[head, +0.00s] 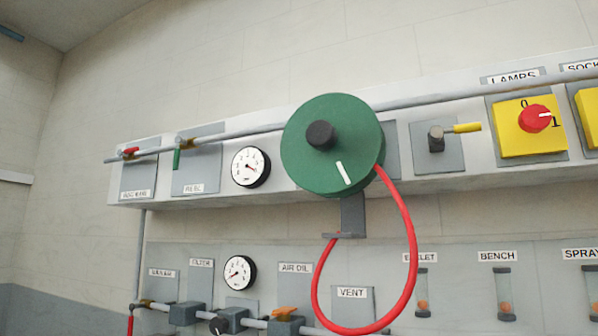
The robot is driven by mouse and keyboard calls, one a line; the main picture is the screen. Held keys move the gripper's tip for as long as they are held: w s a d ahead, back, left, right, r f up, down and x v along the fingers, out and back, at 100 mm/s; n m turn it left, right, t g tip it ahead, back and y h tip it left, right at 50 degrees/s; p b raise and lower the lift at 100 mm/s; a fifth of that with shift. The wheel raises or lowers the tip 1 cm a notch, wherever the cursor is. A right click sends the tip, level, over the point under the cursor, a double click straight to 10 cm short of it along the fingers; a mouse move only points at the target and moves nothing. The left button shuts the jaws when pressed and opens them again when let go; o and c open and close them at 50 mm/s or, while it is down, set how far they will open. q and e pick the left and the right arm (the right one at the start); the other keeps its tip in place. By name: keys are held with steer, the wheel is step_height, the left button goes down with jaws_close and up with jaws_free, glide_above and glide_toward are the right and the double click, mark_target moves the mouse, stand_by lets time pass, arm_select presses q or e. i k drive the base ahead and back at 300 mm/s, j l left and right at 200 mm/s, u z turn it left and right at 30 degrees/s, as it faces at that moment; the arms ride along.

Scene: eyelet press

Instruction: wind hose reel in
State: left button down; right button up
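The hose reel is a round green drum (350,130) on the wall panel, with a dark grip knob (320,135) standing out left of its centre and a white mark (343,173) low on its face. A red hose (412,240) leaves the drum's lower right side, hangs in a long loop, and its end comes up to a grey bracket (352,218) below the drum. Neither of my grippers is in the head view.
Grey pipes run along the panel. A red-handled valve (131,151), a green-handled valve (177,159) and a gauge (250,167) are left of the drum. A yellow-handled valve (466,128) and a red switch (535,118) are right. Filters and sight tubes (503,294) sit below.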

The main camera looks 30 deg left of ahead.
mark_target(330, 147)
steer(key=j+u, duration=0.2)
steer(key=u, duration=0.5)
